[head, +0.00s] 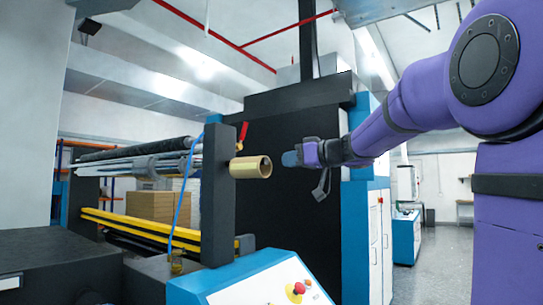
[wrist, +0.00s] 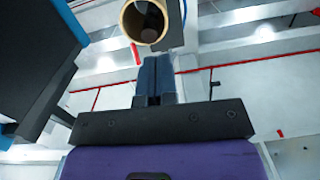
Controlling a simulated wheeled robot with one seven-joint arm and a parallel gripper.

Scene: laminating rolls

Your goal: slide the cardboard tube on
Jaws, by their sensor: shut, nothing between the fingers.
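The cardboard tube (head: 244,168) is a short tan cylinder lying level, sticking out to the right of a dark upright frame plate (head: 216,200). Its open end faces my gripper. In the wrist view the tube (wrist: 126,22) shows as a tan ring at the top, with a grey round form inside that looks like a shaft end. How far the tube sits over a shaft is hidden. My gripper (head: 288,159) is right of the tube with a small gap between them. Its blue fingers (wrist: 153,62) are together, with nothing between them, pointing toward the tube.
A red lever (head: 242,132) stands just above the tube. A blue console (head: 250,282) with a red button lies below. Rollers and yellow bars (head: 140,226) are left of the plate. A tall dark cabinet (head: 285,215) stands behind my gripper. Open floor shows at right.

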